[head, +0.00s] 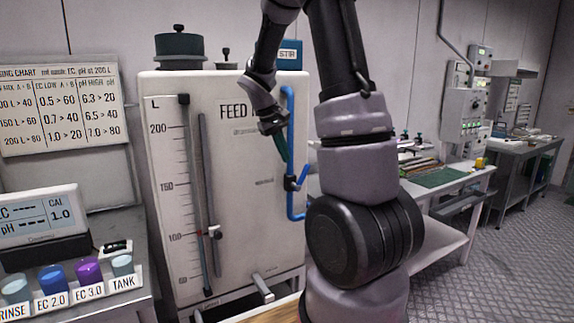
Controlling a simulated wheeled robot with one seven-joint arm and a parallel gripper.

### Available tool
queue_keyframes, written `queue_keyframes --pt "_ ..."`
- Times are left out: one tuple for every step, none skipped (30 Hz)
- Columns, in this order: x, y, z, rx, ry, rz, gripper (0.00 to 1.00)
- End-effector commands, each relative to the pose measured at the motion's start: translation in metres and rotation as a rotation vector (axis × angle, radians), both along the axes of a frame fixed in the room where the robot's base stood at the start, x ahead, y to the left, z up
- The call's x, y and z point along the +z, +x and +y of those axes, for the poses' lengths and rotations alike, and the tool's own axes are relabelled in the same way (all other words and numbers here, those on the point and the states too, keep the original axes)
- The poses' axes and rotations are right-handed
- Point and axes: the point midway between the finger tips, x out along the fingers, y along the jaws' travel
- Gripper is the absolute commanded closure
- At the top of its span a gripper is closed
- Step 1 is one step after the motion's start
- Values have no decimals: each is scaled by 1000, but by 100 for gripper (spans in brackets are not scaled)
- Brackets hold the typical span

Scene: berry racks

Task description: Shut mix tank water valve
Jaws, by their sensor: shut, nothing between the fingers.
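The white tank (227,180) labelled "FEED" stands in the middle of the head view. A blue water pipe (290,102) runs down its right side. A dark valve body (291,183) sits low on this pipe, with a short blue lever (303,175) slanting up to the right. My gripper (274,127) is shut and empty in front of the tank's upper right, above the valve and apart from the lever. My arm hides what lies right of the valve.
A level scale (175,180) with a sliding marker is on the tank's left. A meter (42,218) and several labelled cups stand on the left bench. A workbench (450,182) and wall control boxes (468,115) are at right. Floor (500,250) at far right is clear.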

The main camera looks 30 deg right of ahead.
Motion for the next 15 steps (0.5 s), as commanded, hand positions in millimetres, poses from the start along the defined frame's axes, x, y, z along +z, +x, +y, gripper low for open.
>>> queue_keyframes --pt "13 0 -4 -6 -1 -6 100" --pt "20 0 -4 -4 -1 -6 100" --pt "29 0 -5 -5 -1 -6 100" --pt "35 0 -6 -4 -1 -5 100" --pt "41 0 -7 -4 -1 -5 100" --pt "48 0 -7 -4 -1 -4 100" --pt "53 0 -8 -4 -1 -5 100" --pt "58 0 -9 -4 -1 -3 100" --pt "62 0 -9 -3 -1 -2 100" --pt "66 0 -10 -5 -1 -2 100" --pt "69 0 -10 -4 -1 -2 100" --pt "72 0 -10 -3 -1 -1 100" --pt "74 0 -10 -4 -1 -2 100" --pt "75 0 -11 -4 -1 -1 100" --pt "76 0 -11 -4 -1 0 100"
